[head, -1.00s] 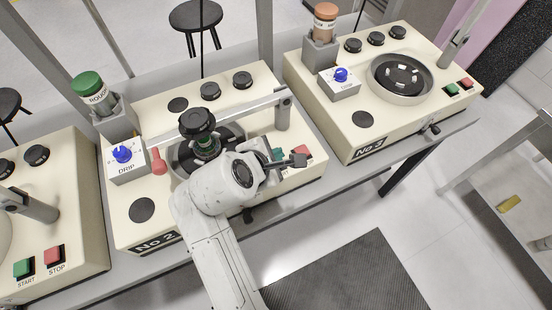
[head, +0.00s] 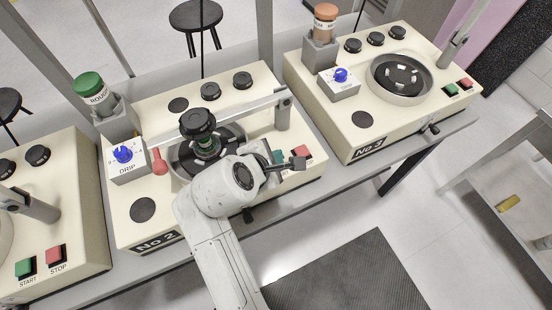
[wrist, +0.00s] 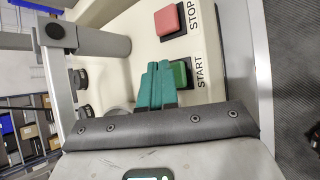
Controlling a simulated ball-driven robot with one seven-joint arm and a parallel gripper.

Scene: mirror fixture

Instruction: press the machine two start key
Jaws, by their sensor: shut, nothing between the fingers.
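Machine two (head: 143,228), a cream cabinet labelled No 2, stands in the middle of the head view under my arm. In the wrist view its green start key (wrist: 180,74) sits by the word START. Its red stop key (wrist: 170,19) is above that, and also shows in the head view (head: 302,151). My gripper (wrist: 155,66) has teal fingers, shut together and empty. Their tips appear right beside the start key's left side and overlap its edge in the picture. I cannot tell whether they touch it.
On machine two, a grey arm bar (head: 240,107) spans the round plate beside my arm. A drip box (head: 126,168) and green-capped bottle (head: 91,92) stand at its left. Machine three (head: 340,138) is to the right, another machine (head: 80,220) to the left.

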